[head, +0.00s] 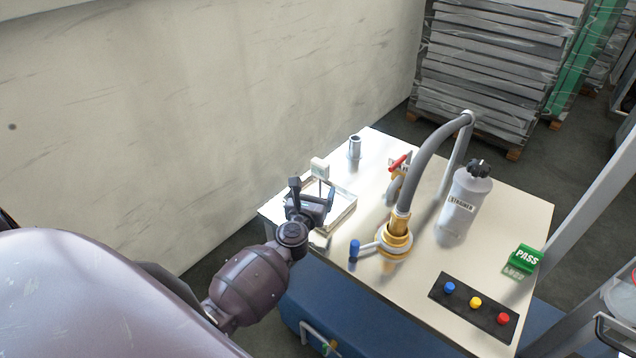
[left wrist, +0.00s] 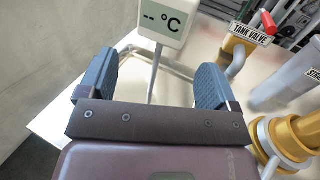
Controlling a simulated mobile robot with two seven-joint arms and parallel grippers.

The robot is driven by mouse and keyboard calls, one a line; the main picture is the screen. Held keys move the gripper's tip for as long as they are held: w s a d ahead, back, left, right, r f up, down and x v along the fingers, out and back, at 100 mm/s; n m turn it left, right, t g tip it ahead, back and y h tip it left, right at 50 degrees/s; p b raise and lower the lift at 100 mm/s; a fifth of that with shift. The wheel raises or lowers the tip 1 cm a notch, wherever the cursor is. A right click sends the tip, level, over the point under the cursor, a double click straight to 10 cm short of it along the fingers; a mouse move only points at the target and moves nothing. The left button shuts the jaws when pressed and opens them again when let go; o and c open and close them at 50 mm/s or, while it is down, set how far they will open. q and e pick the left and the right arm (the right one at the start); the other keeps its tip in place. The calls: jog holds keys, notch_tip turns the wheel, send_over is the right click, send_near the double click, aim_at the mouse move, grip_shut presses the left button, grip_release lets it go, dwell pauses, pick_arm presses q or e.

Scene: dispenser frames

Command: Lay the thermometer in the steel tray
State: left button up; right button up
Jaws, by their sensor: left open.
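The thermometer (head: 319,168) has a white box head and a thin stem pointing down. In the left wrist view the head (left wrist: 163,22) reads "-- °C" and the stem runs down between my fingers. The thermometer looks upright; the stem's lower end is hidden by my gripper. The steel tray (head: 347,212) lies at the table's left end, behind and below my left gripper, which covers part of it. My left gripper (head: 313,190) is open, with its two blue-padded fingers (left wrist: 155,75) on either side of the stem, apart from it. My right gripper is not in view.
A metal cup (head: 355,147) stands behind the tray. To the right are a red-handled valve (head: 398,162), a brass fitting (head: 396,238) with a grey hose and blue handle, and a strainer canister (head: 463,205). A button panel (head: 474,303) and green PASS block (head: 526,258) sit farther right.

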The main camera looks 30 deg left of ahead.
pick_arm(q)
jog(key=v, duration=0.7)
jog(key=shift+s+d, duration=0.1)
jog(key=shift+s, duration=0.25)
jog(key=shift+s+d+m, duration=0.2)
jog(key=shift+s+m, duration=0.15)
jog(key=shift+m, duration=0.05)
jog(key=s+d+f+n+g+h, duration=0.1)
jog(key=s+d+f+n+g, duration=0.1)
jog(key=s+n, duration=0.4)
jog(key=s+d+f+n+g+h, duration=0.1)
jog(key=s+f+n, duration=0.4)
jog(key=n, duration=1)
jog(key=s+d+f+n+g+h, duration=0.2)
jog(key=s+n, duration=0.5)
jog(key=n, duration=0.4)
jog(key=shift+d+f+g+h, duration=0.3)
jog(key=shift+d+f+h, duration=0.4)
jog(key=shift+d+f, duration=0.2)
jog(key=shift+w+f+b, duration=0.15)
jog(key=shift+b, duration=0.35)
